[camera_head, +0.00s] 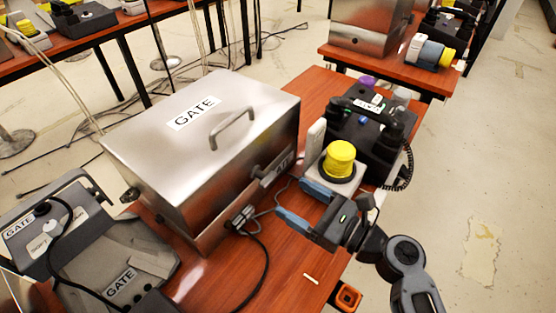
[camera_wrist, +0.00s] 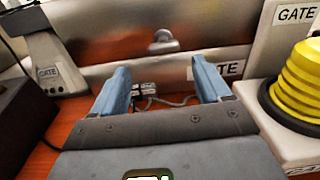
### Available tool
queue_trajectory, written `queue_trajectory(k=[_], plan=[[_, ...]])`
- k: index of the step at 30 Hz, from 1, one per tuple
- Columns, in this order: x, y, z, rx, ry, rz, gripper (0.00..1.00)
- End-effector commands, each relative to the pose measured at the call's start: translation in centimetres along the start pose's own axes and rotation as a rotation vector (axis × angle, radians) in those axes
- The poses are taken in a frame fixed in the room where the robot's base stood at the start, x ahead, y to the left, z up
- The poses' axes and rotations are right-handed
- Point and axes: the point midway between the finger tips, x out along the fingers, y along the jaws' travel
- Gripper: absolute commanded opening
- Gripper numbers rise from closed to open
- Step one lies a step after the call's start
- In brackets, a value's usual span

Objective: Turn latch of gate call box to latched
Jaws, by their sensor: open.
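The gate call box (camera_head: 165,150) is a brushed-metal case with a GATE label and a handle on its lid, standing on the red-brown table. Its latch (camera_wrist: 163,42) is a small metal knob on the front face in the wrist view, above and beyond my fingertips. In the head view the latch (camera_head: 258,171) is a small dark shape on the front, left of a GATE label. I cannot tell its turned position. My gripper (camera_head: 291,199) is open and empty in front of the box, its blue fingers apart and pointing toward it. They also show in the wrist view (camera_wrist: 160,68).
A yellow beacon (camera_head: 340,160) on a white base stands close right of my gripper, with a black phone (camera_head: 365,128) behind it. Cable plugs (camera_head: 241,215) sit at the box's lower front. The table's front is mostly clear.

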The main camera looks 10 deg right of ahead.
Motion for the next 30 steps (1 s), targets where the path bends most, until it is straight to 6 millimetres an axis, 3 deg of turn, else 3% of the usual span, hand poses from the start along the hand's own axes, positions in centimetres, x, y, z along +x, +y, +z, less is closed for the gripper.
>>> queue_trajectory(k=[5,18,30], plan=[[1.2,-0.2,0.5,0.03,-0.019,0.014,0.77],[7.2,-0.1,0.5,0.027,-0.017,0.012,0.77],[8.2,-0.1,0.5,0.026,-0.016,0.01,0.77]])
